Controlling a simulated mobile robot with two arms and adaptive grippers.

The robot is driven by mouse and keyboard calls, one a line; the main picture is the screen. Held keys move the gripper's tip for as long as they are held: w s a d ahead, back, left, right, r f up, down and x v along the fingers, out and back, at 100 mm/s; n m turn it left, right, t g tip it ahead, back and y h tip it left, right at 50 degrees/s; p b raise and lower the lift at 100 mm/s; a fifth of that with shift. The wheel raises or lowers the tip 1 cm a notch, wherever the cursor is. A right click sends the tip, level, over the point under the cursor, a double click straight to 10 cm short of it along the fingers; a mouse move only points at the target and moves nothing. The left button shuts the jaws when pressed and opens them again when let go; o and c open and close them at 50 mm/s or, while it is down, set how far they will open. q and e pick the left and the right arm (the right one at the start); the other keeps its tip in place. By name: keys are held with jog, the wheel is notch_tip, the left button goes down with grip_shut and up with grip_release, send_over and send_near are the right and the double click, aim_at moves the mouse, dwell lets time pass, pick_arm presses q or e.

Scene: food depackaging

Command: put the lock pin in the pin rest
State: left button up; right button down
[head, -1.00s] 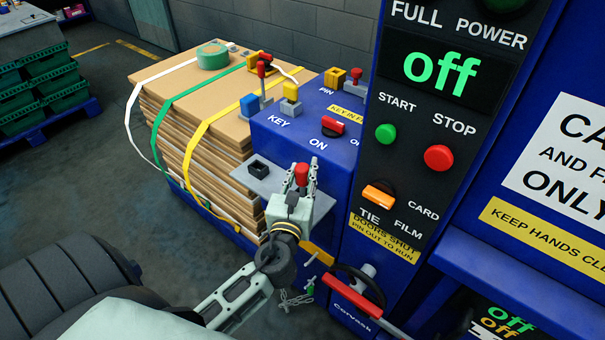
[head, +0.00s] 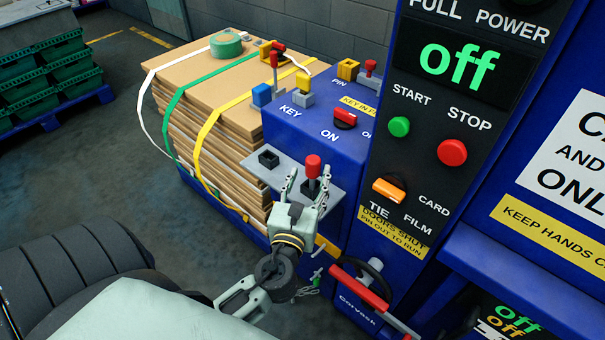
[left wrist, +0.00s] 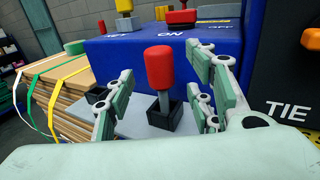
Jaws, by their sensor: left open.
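The lock pin, with a red handle (head: 313,165) and a grey shank, stands upright in a black square socket (head: 311,191) on the grey shelf, which appears to be the pin rest. In the left wrist view the red handle (left wrist: 159,68) rises from the black socket (left wrist: 172,121). My left gripper (head: 314,184) is open, with one finger on each side of the pin and visible gaps to it. Its fingers also flank the pin in the left wrist view (left wrist: 158,85). The shank's lower end is hidden in the socket. My right gripper is not in view.
A second black socket (head: 268,158) on the shelf (head: 285,176) looks empty. Behind is a blue control box (head: 300,125) with several coloured handles. Strapped cardboard (head: 200,90) stands left. A control panel (head: 420,170) rises close on the right.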

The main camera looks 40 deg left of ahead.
pick_arm(q)
jog(key=v, duration=0.7)
jog(key=shift+s, duration=0.1)
